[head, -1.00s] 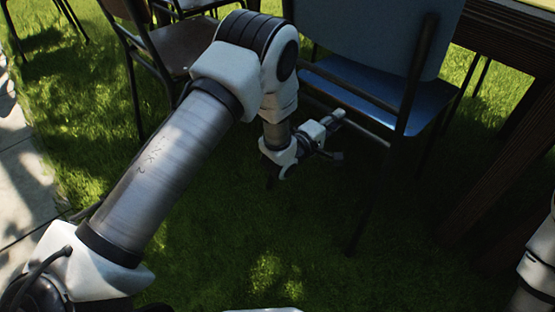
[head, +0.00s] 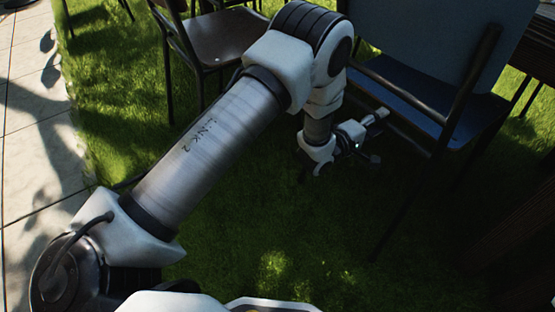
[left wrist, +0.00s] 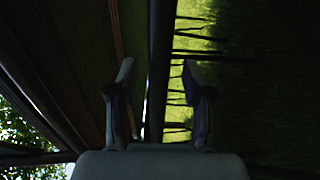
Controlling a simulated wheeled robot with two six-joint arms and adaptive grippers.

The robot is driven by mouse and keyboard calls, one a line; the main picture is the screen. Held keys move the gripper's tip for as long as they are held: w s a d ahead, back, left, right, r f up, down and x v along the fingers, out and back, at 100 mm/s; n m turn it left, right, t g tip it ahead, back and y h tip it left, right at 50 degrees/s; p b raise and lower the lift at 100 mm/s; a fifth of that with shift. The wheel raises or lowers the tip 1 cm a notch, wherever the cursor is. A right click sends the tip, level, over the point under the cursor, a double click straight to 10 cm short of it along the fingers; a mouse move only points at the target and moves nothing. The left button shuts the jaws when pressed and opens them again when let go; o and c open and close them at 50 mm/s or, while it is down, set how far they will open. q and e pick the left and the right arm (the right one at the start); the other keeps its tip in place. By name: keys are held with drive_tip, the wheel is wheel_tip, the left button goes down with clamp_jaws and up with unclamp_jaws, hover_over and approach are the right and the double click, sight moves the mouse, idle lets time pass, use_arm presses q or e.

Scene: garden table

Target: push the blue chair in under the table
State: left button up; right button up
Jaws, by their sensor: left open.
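The blue chair (head: 432,98) stands on the grass at the right of the head view, its back toward me and its dark legs partly in shade. My left gripper (head: 380,134) is low, just below and in front of the chair's seat, with its jaws open. In the left wrist view the two fingers (left wrist: 160,78) are spread, with a dark bar, probably part of the chair's frame, between them in the picture; I cannot tell whether they touch it. The dark wooden table (head: 532,50) is cut off at the right edge. My right gripper is out of view.
A brown-seated chair (head: 220,38) with dark metal legs stands left of the blue chair, behind my left arm. Paving (head: 30,140) runs along the left edge. The grass (head: 300,235) in front of the blue chair is clear.

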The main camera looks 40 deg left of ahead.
use_arm(q)
drive_tip(key=p+v, duration=0.4)
drive_tip(key=v, duration=0.8)
drive_tip(key=shift+r, duration=0.1)
